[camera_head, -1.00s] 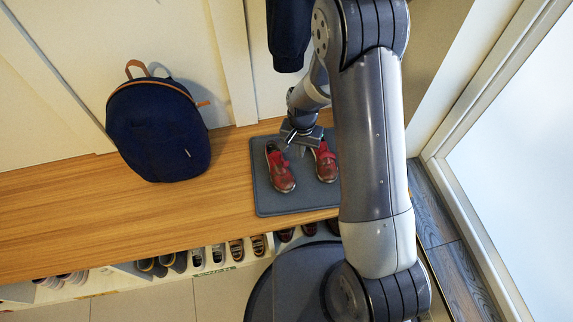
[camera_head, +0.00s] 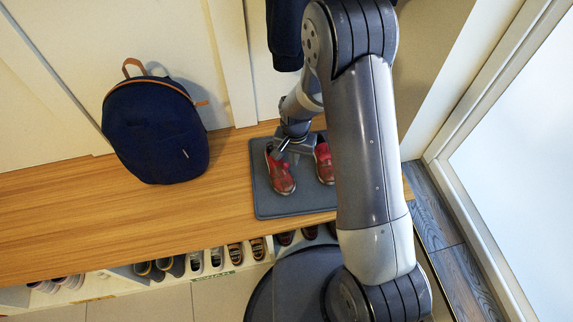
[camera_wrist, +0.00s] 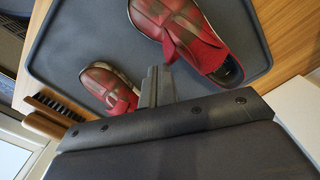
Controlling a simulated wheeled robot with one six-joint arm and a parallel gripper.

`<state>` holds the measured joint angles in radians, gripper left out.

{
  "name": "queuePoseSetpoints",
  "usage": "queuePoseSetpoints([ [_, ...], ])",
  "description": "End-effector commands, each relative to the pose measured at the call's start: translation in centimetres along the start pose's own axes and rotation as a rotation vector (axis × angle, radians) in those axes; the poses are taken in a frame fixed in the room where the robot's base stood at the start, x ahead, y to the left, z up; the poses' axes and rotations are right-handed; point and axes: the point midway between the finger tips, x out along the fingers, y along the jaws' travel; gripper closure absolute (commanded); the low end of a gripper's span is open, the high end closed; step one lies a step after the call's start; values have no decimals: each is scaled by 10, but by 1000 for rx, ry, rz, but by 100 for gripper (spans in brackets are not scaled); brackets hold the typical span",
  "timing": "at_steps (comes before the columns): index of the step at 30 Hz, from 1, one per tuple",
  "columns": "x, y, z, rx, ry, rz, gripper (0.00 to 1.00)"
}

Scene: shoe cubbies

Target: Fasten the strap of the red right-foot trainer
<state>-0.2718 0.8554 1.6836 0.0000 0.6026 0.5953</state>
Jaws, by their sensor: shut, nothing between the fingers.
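Two red trainers stand side by side on a dark grey mat (camera_head: 290,208). The left one in the head view (camera_head: 281,178), toe towards me, appears to be the right-foot trainer; it seems to be the upper one in the wrist view (camera_wrist: 200,50). A red strap flap (camera_wrist: 174,44) shows on its near side; I cannot tell whether it is pressed down. The other trainer (camera_head: 323,165) is partly hidden by my arm and, in the wrist view (camera_wrist: 108,86), lies left of the fingers. My gripper (camera_wrist: 155,78) is shut and empty, low between the trainers, close to the strap flap.
The mat lies on a wooden bench (camera_head: 60,215). A navy backpack (camera_head: 155,130) stands left of it, and dark clothing (camera_head: 286,35) hangs behind. Shoes fill the cubbies below the bench. A brush (camera_wrist: 52,108) lies beside the mat. The bench's left part is clear.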

Motion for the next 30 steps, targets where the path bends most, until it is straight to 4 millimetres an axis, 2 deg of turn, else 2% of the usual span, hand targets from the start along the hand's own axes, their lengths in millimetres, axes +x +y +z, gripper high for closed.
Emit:
queuePoseSetpoints([
  [30,0,-42,30,-2,0,0,100],
])
